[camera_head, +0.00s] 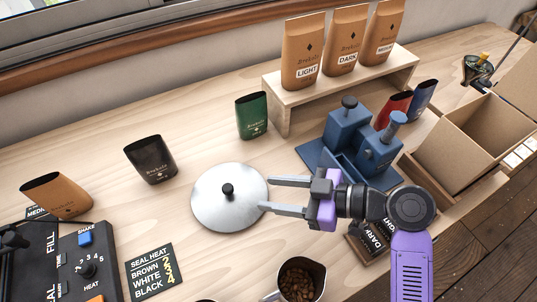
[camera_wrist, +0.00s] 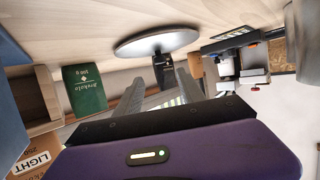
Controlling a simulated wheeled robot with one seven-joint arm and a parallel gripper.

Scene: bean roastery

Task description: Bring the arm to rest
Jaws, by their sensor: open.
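My gripper (camera_head: 270,195) is open and empty, with its fingers pointing left in the head view. It is close to the right edge of a round silver lid (camera_head: 222,212) with a black knob; I cannot tell the height between them. In the wrist view the two fingers (camera_wrist: 162,85) reach away from the purple housing with nothing between them. The silver lid also shows there (camera_wrist: 155,42), beyond the fingertips. My purple arm comes in from the lower right of the head view.
A metal pitcher of beans (camera_head: 298,284) stands below my gripper. A blue device (camera_head: 350,145) and a cardboard box (camera_head: 470,135) are to the right. Green (camera_head: 252,116), black (camera_head: 150,160) and brown (camera_head: 57,195) bags stand left. Labelled bags stand on a wooden riser (camera_head: 283,98).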

